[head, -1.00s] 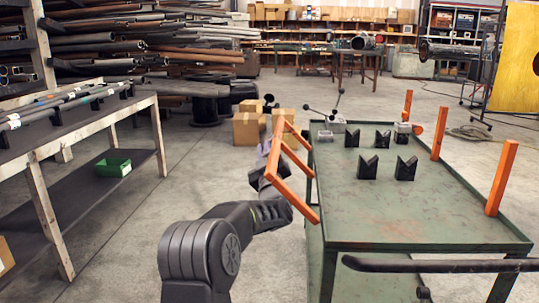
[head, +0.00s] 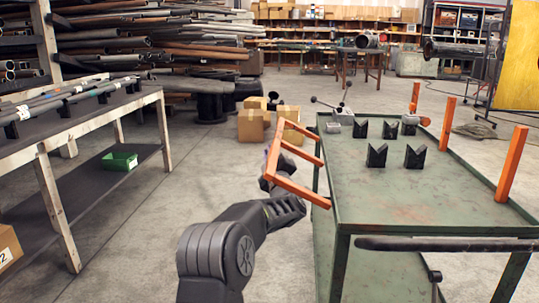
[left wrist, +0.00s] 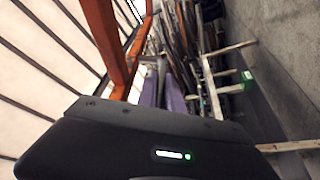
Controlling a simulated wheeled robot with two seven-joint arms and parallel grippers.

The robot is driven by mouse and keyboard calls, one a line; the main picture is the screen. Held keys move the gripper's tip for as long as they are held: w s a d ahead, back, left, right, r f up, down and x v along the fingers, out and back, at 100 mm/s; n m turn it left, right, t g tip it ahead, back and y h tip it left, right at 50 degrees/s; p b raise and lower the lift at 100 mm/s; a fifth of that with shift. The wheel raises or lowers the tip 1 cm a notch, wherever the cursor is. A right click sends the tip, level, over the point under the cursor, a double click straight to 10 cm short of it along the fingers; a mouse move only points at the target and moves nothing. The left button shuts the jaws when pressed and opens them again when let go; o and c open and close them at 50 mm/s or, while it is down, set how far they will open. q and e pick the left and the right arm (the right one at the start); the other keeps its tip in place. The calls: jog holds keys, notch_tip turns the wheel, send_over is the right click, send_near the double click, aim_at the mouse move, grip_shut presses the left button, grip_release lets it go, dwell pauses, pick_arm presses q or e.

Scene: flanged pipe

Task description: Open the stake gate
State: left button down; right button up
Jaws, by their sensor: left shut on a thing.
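The orange stake gate (head: 296,189) is a frame of several bars along the left edge of the green cart (head: 420,215). It leans outward to the left, its rails slanting from its outer bar to the cart's edge. My left gripper (head: 268,172) is at the outer bar and shut on the gate; its fingertips are partly hidden by the wrist and gate. In the left wrist view, purple fingers (left wrist: 165,97) show beyond the dark housing, beside the orange gate (left wrist: 118,62). My right gripper is not in view.
Black V-blocks (head: 377,154) stand on the cart top, with upright orange stakes (head: 511,165) along its right side. A dark handle (head: 445,244) crosses its near end. A bench (head: 90,125) with pipes stands at left. Cardboard boxes (head: 252,125) lie beyond clear floor.

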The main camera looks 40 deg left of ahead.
pick_arm(q)
jog(key=c, duration=1.5)
grip_release()
jog(key=shift+r, duration=0.1)
jog(key=p+v, duration=0.1)
jog(key=v, duration=0.7)
jog(key=shift+w, duration=0.1)
